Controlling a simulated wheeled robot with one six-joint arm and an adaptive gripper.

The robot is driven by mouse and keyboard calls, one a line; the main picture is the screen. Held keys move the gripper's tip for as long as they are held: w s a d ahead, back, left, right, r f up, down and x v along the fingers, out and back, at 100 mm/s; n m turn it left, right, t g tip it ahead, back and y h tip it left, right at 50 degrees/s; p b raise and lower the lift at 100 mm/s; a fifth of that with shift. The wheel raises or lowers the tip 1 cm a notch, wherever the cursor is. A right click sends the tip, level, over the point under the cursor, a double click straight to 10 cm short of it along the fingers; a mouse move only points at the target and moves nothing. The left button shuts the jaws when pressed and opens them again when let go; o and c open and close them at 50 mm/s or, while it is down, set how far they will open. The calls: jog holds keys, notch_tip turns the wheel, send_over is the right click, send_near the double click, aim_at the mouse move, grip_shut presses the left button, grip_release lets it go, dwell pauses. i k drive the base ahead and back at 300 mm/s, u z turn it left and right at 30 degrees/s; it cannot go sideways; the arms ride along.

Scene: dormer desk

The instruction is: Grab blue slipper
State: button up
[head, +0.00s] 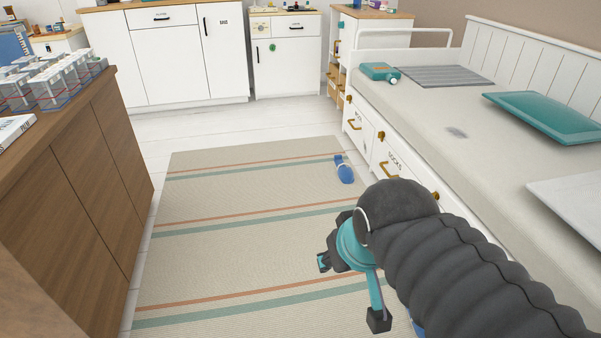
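A blue slipper (344,170) lies on the striped rug (225,240), close to the front of the white drawer bed. My gripper (350,291) is in the lower middle of the head view, nearer to me than the slipper and apart from it. Its two dark-tipped fingers are spread wide with nothing seen between them. A small bit of another blue thing (418,329) shows at the bottom edge below my arm. Most of it is hidden, so I cannot tell what it is.
The bed (440,130) with drawers runs along the right. A brown wooden cabinet (95,185) stands at the left. White kitchen units (175,60) line the back. The rug between them is mostly clear, and the pale floor beyond it is bare.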

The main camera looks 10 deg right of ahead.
aim_at(346, 175)
jog(key=u, duration=0.2)
jog(key=i, duration=3.85)
jog(key=z, duration=2.7)
